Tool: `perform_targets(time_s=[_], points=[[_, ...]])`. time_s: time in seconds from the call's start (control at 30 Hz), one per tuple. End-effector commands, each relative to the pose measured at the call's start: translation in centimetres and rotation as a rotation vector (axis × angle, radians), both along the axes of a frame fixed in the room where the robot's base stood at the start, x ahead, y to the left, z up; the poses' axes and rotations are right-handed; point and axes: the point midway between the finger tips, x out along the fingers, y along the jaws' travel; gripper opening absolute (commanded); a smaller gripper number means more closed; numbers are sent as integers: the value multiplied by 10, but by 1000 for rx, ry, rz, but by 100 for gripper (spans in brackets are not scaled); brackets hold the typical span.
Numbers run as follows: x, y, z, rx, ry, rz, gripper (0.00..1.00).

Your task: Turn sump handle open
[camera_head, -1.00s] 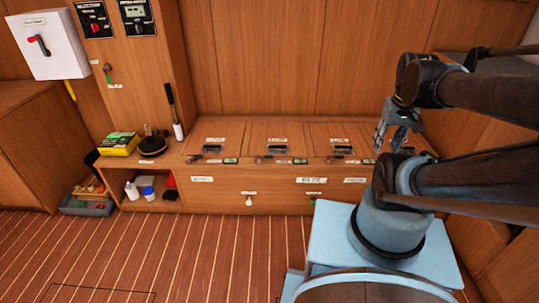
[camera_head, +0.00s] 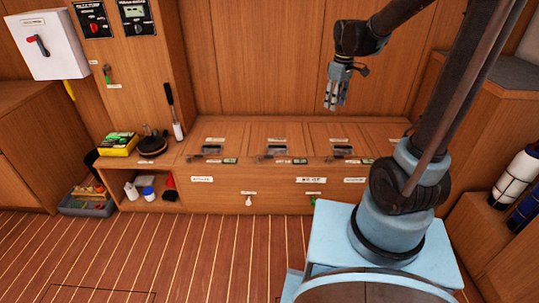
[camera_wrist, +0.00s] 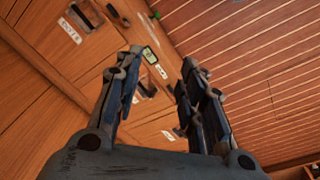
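I cannot read the labels, so I cannot tell which handle is the sump one. In the head view a small white handle (camera_head: 248,200) and a green handle (camera_head: 313,200) are on the front of the low wooden bench (camera_head: 228,184). A green handle (camera_head: 107,73) hangs on the wooden column at left. My gripper (camera_head: 334,107) hangs fingers down above the back of the bench, right of centre, apart from all handles. In the wrist view my gripper (camera_wrist: 161,57) has its fingers spread with nothing between them.
At left are a white switch box (camera_head: 50,55) with a red handle, a yellow-green box (camera_head: 118,143) and a crate (camera_head: 88,207). Cylinders (camera_head: 515,180) stand at right. The striped floor (camera_head: 190,265) is clear in front.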

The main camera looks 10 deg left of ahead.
Motion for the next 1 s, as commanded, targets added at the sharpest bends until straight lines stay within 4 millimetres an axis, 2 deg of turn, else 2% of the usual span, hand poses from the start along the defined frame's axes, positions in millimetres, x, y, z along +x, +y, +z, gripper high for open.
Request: perform_targets(time_s=[0.03, 0.2, 0.5, 0.8, 1.0], points=[[10, 14, -5, -3, 3, 40, 37], [36, 60, -24, -16, 14, 182, 37], [70, 145, -74, -36, 35, 430, 37], [82, 230, -139, -54, 53, 669, 37], [81, 266, -172, -62, 61, 773, 37]])
